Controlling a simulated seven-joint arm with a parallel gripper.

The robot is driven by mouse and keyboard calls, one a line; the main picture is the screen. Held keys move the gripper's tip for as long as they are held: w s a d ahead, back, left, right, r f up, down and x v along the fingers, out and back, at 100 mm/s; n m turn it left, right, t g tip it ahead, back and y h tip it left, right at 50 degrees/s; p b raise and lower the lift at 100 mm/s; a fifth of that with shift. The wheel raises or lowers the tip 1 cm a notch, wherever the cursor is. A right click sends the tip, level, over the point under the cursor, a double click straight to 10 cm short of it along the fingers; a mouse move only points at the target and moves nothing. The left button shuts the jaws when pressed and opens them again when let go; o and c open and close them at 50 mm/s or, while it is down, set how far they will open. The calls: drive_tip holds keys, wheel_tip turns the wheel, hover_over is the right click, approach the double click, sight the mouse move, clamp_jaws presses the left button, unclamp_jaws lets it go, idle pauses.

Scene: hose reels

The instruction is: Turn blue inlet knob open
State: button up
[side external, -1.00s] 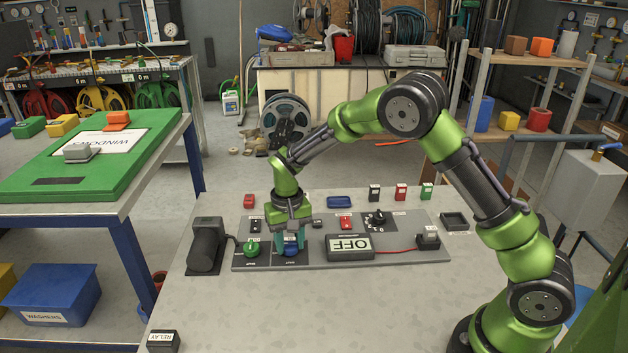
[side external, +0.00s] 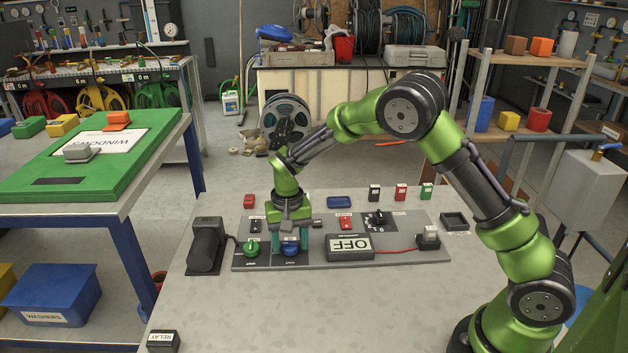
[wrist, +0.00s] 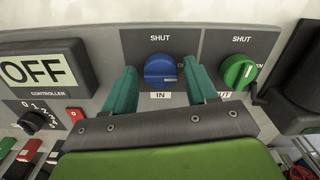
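The blue inlet knob (side external: 290,248) sits on the dark panel at the near left of the board, and it shows in the wrist view (wrist: 160,72) above a label reading IN and below the word SHUT. My gripper (side external: 290,240) points down over it with its teal fingers apart. In the wrist view, one finger is on each side of the knob, with a small gap visible on both sides. The gripper is open.
A green knob (wrist: 238,72) sits close beside the right finger in the wrist view. The controller display (side external: 349,247) reads OFF. A black dial (side external: 377,218), small switches and a dark motor-like cylinder (side external: 206,245) stand around.

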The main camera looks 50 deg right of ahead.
sight(289, 242)
drive_tip(key=shift+o, duration=0.4)
drive_tip(key=shift+r, duration=0.1)
drive_tip(key=shift+r, duration=0.25)
wheel_tip(289, 242, up, 16)
drive_tip(key=shift+r, duration=0.15)
drive_tip(key=s+r+n+t+y, duration=0.1)
drive_tip(key=s+r+t, duration=0.1)
drive_tip(key=s, duration=0.9)
drive_tip(key=s+r+n+t+y, duration=0.1)
drive_tip(key=s+t, duration=0.4)
drive_tip(key=s, duration=0.7)
wheel_tip(289, 242, up, 2)
drive_tip(key=shift+s+d+r+n, duration=0.25)
drive_tip(key=shift+n, duration=0.25)
